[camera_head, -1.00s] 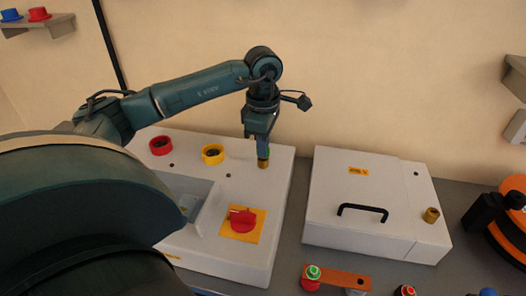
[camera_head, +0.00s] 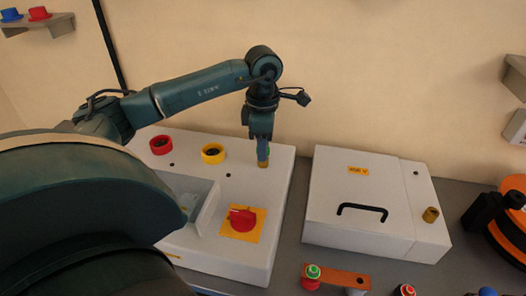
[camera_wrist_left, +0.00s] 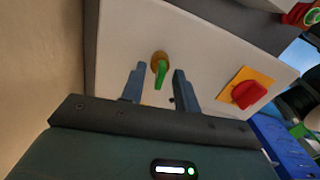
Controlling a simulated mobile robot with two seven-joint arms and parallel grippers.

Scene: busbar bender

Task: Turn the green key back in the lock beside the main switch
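The green key (camera_wrist_left: 161,76) sits in a brass lock (camera_wrist_left: 158,57) on the top of the white cabinet (camera_head: 260,260). The main switch, a red knob (camera_head: 243,220) on a yellow plate, is nearer the front of the same cabinet; it also shows in the left wrist view (camera_wrist_left: 248,94). My left gripper (camera_head: 263,153) points down over the lock and mostly hides the key in the head view. In the left wrist view its fingers (camera_wrist_left: 160,86) are apart, one on each side of the key, with gaps between. My right gripper is out of view.
A red ring (camera_head: 161,146) and a yellow ring (camera_head: 213,154) stand on the cabinet's back left. A white box (camera_head: 325,195) with a black handle (camera_head: 362,211) stands to the right, across a gap. An orange strip (camera_head: 345,279) lies in front of it.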

